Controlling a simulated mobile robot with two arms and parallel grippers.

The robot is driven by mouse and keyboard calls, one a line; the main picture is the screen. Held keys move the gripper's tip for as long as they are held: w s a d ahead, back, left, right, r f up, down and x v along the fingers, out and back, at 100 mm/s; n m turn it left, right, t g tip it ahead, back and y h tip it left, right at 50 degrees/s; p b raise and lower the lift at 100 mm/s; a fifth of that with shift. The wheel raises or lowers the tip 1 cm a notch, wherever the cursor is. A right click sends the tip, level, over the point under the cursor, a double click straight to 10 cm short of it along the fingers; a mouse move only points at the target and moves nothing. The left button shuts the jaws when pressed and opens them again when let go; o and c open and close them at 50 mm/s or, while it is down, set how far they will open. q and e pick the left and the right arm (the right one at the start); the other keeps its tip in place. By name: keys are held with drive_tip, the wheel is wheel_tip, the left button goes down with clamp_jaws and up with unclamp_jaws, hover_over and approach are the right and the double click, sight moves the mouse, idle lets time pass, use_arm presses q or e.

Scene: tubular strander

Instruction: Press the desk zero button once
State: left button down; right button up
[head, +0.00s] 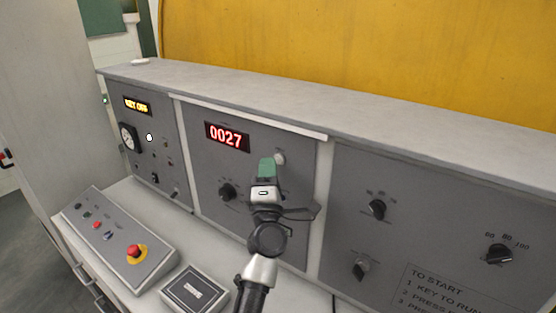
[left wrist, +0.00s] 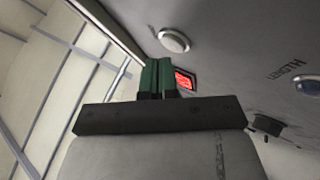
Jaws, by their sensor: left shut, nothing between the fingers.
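A pale round button (head: 280,158) sits on the middle grey panel, to the right of a red display (head: 227,137) reading 0027. No label shows to confirm it as the desk zero button. In the left wrist view the button (left wrist: 174,41) is a whitish disc in a metal ring, with the red display (left wrist: 184,80) partly behind the fingers. My left gripper (head: 267,167) has green fingertips, shut and empty, just left of and slightly below the button in the head view. In the left wrist view the shut fingertips (left wrist: 157,62) appear apart from the button. My right gripper is out of view.
Black knobs (head: 228,191) stick out of the panels. A control box (head: 113,240) with a red emergency button (head: 134,251) and a small grey box (head: 194,289) stand on the desk shelf. A ledge (head: 330,110) runs above the panels.

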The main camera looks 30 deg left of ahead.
use_arm(q)
drive_tip(key=shift+w, duration=0.5)
idle(0.7)
drive_tip(key=shift+s, duration=0.8)
drive_tip(key=s+p, duration=0.1)
drive_tip(key=s, duration=0.4)
drive_tip(key=shift+a, duration=0.2)
drive_tip(key=shift+f, duration=0.1)
idle(0.8)
